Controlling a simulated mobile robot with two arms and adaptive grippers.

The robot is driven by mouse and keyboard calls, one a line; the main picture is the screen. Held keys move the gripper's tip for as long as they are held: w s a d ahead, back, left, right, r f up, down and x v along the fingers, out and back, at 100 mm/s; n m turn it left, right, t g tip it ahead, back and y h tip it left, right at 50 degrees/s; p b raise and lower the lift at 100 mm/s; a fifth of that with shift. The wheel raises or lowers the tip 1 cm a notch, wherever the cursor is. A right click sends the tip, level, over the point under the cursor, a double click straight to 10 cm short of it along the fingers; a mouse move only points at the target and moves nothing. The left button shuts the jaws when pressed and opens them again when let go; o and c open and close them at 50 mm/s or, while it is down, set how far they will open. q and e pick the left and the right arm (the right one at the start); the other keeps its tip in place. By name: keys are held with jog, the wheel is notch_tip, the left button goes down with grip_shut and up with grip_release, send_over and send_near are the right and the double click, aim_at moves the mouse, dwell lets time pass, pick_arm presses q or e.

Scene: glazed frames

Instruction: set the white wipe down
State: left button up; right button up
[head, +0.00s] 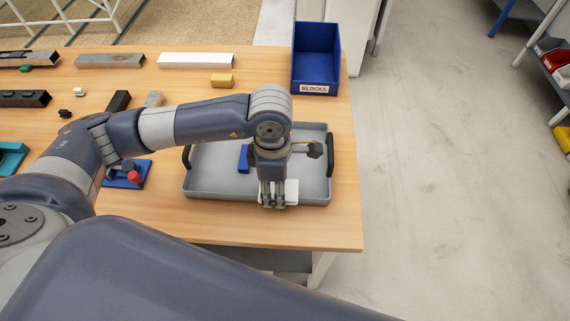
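The white wipe (292,191) is a small flat white piece at the front of the grey tray (225,190), towards its right side. My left gripper (272,203) points down over the tray, with its fingers close together at the wipe. It looks shut on the wipe, and the fingers hide part of it. I cannot tell whether the wipe touches the tray floor. My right gripper is not in view.
The tray has dark handles (331,154) and holds a blue block (244,158). A blue BLOCKS bin (316,55) stands behind it. A blue fixture with a red knob (134,177) is to the left. Metal bars (196,60) lie at the back. The table (345,225) ends just right of the tray.

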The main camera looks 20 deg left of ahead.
pick_arm(q)
jog(key=w, duration=0.2)
jog(key=w+p, duration=0.1)
jog(key=w, duration=0.3)
jog(key=shift+w+d+f+p, duration=0.25)
jog(key=shift+w+f+p, duration=0.05)
jog(key=shift+w+p, duration=0.05)
jog(key=shift+f+p, duration=0.95)
jog(key=shift+f, duration=0.95)
jog(key=o, duration=0.4)
jog(key=shift+f+b, duration=0.1)
jog(key=shift+b, duration=0.25)
jog(key=o, duration=0.5)
jog(key=shift+c, duration=0.2)
